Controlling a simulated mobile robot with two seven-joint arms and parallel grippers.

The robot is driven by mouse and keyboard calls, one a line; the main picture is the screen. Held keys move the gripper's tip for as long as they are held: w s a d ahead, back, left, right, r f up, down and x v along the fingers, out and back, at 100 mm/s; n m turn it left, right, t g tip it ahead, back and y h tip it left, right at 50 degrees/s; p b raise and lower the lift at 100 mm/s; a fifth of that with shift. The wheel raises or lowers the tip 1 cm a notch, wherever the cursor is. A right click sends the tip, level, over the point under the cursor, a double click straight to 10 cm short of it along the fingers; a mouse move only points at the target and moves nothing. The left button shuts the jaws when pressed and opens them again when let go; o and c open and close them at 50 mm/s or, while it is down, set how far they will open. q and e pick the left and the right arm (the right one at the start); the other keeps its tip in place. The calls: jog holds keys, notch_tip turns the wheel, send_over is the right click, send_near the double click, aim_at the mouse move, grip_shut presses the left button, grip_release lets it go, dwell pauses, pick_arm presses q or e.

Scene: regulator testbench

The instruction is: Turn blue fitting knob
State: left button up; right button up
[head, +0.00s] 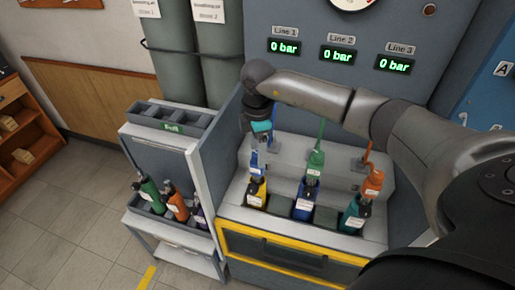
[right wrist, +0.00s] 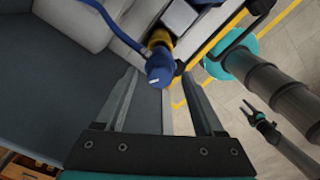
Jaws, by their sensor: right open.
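The blue fitting knob (head: 256,164) stands on top of the yellow bottle (head: 257,190) in the left bay of the bench. In the right wrist view the knob (right wrist: 159,69) shows at the fingertips, with a blue hose running to it and the yellow collar (right wrist: 160,38) behind. My right gripper (right wrist: 160,75) is open, its two fingers on either side of the knob in the picture. I cannot tell whether they touch it. In the head view the teal band of my right gripper (head: 261,127) is just above the knob, and the fingers are small and partly hidden.
A green fitting (head: 316,161) on a blue bottle (head: 305,198) and an orange fitting (head: 373,184) on a teal bottle (head: 355,213) stand to the right. A rack (head: 148,202) with several bottles is at left. Displays above read 0 bar. My other arm shows in the wrist view.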

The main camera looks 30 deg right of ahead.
grip_shut()
dwell(0.4)
jog(key=shift+n, duration=0.3)
jog(key=n, duration=0.5)
jog(key=shift+n, duration=0.4)
jog(key=n+b, duration=0.1)
jog(key=n, duration=0.4)
jog(key=n+b, duration=0.1)
jog(key=n, duration=0.5)
jog(key=shift+n+b, duration=0.3)
jog(key=n+b, duration=0.1)
jog(key=n, duration=0.5)
jog(key=shift+b, duration=0.3)
